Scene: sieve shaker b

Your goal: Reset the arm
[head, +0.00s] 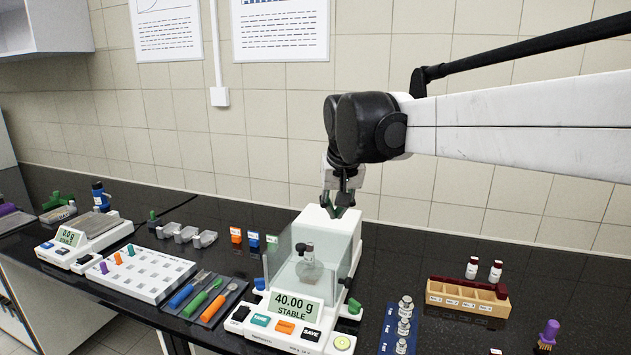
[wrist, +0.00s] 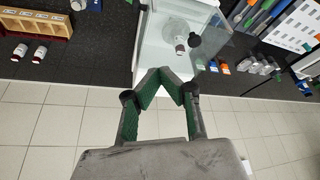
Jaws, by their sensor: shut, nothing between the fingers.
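My gripper (head: 340,210) hangs pointing down at the end of my white arm, in front of the tiled wall, above the back of the analytical balance. In the wrist view my gripper (wrist: 165,75) has its green-padded fingers brought together at the tips, with nothing between them. The balance (head: 300,333) is white with glass sides, and its display reads 40.00 g STABLE. A small glass vessel with a dark stopper (head: 308,270) stands inside it. The vessel also shows in the wrist view (wrist: 178,30). I cannot tell the exact gap between fingertips and balance.
A wooden rack (head: 468,297) and two small bottles (head: 484,269) stand right of the balance. Weights (head: 404,325) stand nearer. Left are a tool tray (head: 203,298), a white peg board (head: 140,272) and a second balance (head: 84,240).

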